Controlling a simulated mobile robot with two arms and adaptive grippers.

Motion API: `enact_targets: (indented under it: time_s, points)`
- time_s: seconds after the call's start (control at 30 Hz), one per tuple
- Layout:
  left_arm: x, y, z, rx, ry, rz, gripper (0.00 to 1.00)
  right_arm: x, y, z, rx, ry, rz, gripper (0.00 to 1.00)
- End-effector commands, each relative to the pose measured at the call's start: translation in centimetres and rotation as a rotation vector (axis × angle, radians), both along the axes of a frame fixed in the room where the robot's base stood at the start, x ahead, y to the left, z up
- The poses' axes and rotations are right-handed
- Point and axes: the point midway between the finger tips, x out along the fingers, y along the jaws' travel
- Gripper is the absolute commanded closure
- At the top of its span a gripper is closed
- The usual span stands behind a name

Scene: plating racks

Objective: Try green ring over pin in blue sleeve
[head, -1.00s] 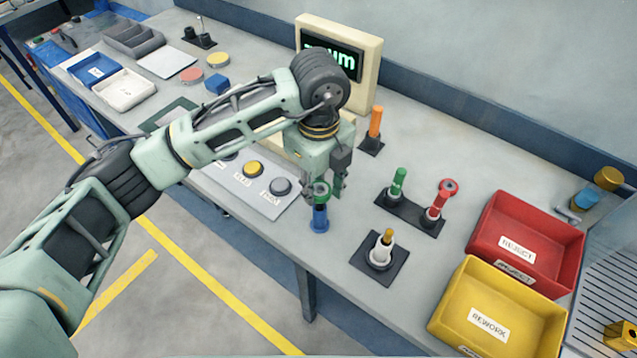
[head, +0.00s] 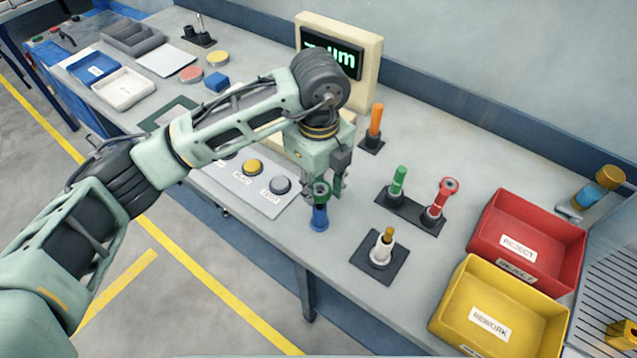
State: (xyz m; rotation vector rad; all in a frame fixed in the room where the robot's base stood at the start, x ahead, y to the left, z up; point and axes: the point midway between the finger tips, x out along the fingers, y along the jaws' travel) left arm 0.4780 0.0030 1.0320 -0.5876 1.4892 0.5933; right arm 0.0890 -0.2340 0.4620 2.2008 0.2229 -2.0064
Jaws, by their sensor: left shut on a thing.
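My left gripper (head: 328,190) points down over the front part of the bench, with its fingers shut on the green ring (head: 319,189). The blue sleeve (head: 320,218) stands upright on the bench directly below the ring. The ring sits at the top of the sleeve in this view. The pin inside the sleeve is hidden by the ring and fingers, so I cannot tell whether the ring is around it or only above it. My right gripper is not in view.
To the right stand a green pin (head: 398,181) and a ringed red pin (head: 442,200) on one dark base, a white sleeve with a brass pin (head: 386,243), and an orange pin (head: 375,120). Red (head: 575,258) and yellow (head: 545,305) bins lie beyond. A button panel (head: 235,190) is left.

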Motion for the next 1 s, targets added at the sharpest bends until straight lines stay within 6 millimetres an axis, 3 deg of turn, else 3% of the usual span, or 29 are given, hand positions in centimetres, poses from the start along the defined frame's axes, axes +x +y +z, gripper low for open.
enact_targets:
  time_s: [0.37,1.0]
  points:
    - [0.0,0.0,0.1,0.000,0.000,0.000,0.90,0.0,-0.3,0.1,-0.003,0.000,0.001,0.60]
    - [0.0,0.0,2.6,-0.001,-0.001,0.000,0.90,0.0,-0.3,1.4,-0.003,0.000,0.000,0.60]
